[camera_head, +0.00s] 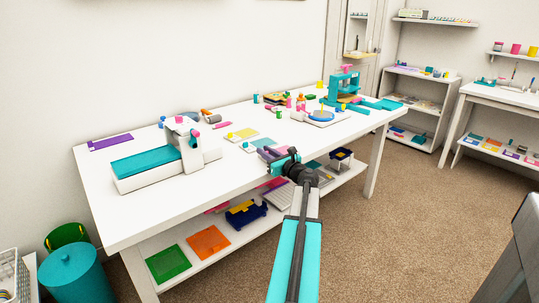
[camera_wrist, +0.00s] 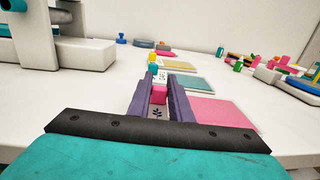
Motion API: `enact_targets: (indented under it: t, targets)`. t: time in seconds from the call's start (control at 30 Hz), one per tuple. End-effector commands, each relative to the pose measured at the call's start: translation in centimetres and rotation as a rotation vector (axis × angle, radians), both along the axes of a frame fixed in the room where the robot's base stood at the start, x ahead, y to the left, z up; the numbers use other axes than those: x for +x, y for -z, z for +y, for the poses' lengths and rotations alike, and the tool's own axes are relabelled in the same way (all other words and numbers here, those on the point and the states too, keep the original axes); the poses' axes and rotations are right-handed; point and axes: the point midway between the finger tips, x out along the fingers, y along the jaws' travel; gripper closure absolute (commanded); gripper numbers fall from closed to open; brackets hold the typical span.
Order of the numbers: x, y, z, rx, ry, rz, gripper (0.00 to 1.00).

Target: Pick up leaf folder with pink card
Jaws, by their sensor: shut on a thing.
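The leaf folder (camera_wrist: 158,96) shows in the wrist view as a small white piece with a dark leaf print and a pink block on top. My gripper (camera_wrist: 159,90) has its two purple fingers on either side of it and is shut on it, at the table top. The pink card (camera_wrist: 222,112) lies flat just right of the fingers. In the head view my gripper (camera_head: 276,154) is at the table's front edge and hides the folder.
Behind the folder stand similar small pieces, one with a teal block (camera_wrist: 153,68). A teal card (camera_wrist: 196,84) lies beyond the pink one. A white machine with a teal bed (camera_head: 150,163) stands at left. Coloured tools crowd the right end of the white table (camera_head: 110,209).

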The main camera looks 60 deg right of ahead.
Motion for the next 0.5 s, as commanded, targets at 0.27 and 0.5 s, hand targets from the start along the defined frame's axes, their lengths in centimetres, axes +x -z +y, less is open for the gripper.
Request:
enact_targets:
  t: [0.27,0.5]
  targets:
    - [0.0,-1.8,0.0,-0.002,0.000,-0.001,1.00]
    - [-0.8,-3.6,0.6,0.000,0.002,0.000,1.00]
